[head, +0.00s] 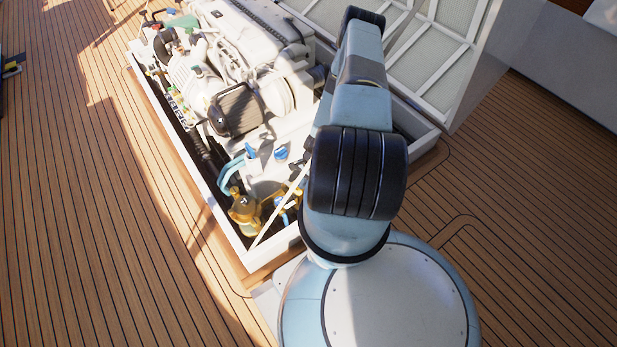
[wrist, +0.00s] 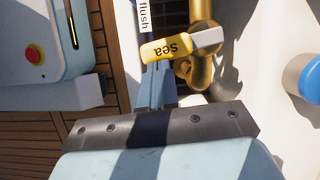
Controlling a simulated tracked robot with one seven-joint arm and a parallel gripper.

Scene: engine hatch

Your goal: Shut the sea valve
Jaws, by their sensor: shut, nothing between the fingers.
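The yellow sea valve handle (wrist: 168,48), marked "sea", shows in the wrist view with a grey end on its right. It lies roughly crosswise in the picture, over brass pipework (wrist: 203,68). My gripper (wrist: 158,72) is shut and empty, its narrow fingers pointing up the picture just below the handle. I cannot tell whether they touch it. In the head view, brass fittings (head: 244,212) sit in the near end of the engine hatch. My gripper is not discernible there, and my arm hides part of the hatch.
A white tag marked "flush" (wrist: 144,16) is close to the left of the handle. A blue cap (wrist: 309,77) is at the right. The white hatch frame (head: 190,175) surrounds the engine (head: 255,50). Open deck (head: 90,230) lies to the left.

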